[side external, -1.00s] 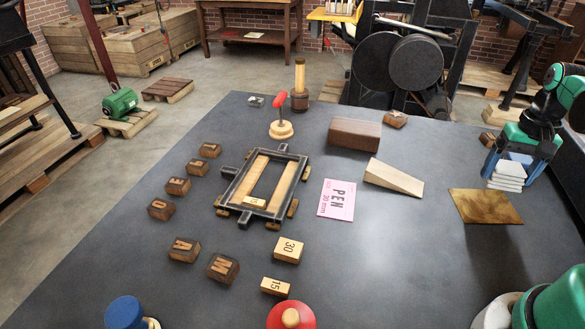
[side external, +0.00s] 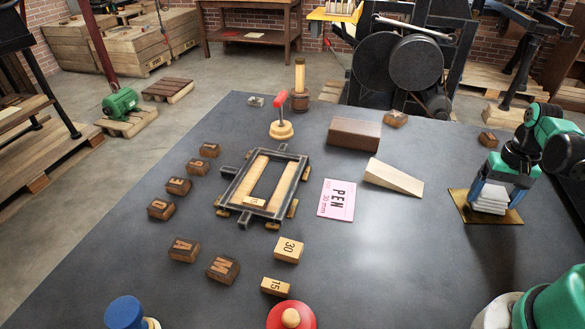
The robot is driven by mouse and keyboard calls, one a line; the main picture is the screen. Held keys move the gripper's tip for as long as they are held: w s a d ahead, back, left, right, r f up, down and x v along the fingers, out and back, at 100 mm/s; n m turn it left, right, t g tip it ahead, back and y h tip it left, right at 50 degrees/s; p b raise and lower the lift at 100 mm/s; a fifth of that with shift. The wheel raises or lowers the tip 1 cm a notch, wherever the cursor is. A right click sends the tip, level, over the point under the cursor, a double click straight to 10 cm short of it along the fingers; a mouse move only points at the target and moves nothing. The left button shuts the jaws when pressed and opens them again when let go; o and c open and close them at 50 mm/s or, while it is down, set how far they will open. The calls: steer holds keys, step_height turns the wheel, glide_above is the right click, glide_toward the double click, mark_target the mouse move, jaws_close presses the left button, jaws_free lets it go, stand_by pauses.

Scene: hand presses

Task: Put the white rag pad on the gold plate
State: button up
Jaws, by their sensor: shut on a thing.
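The white rag pad (side external: 489,201) looks like a small stack of folded white cloth. My gripper (side external: 491,193) is shut on it, with blue fingers on either side. The gold plate (side external: 465,210) lies flat on the dark table at the right. The pad is over the plate and hides much of its middle. The pad's lower edge looks very close to the plate; I cannot tell whether it touches.
A brown block (side external: 354,134) and a small wooden block (side external: 488,139) sit farther back. A green rounded thing (side external: 552,300) stands at the front right.

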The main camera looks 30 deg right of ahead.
mark_target(494, 194)
steer(key=o, duration=1.2)
step_height(494, 194, up, 12)
steer(key=w+a+n+t, duration=0.3)
steer(key=a+n, duration=0.1)
steer(key=a, duration=0.5)
steer(key=w+a+n+t, duration=0.3)
steer(key=a+n+t, duration=0.1)
steer(key=a, duration=0.6)
steer(key=shift+w+r+n, duration=0.15)
steer(key=shift+w+n, duration=0.2)
steer(key=shift+n, duration=0.15)
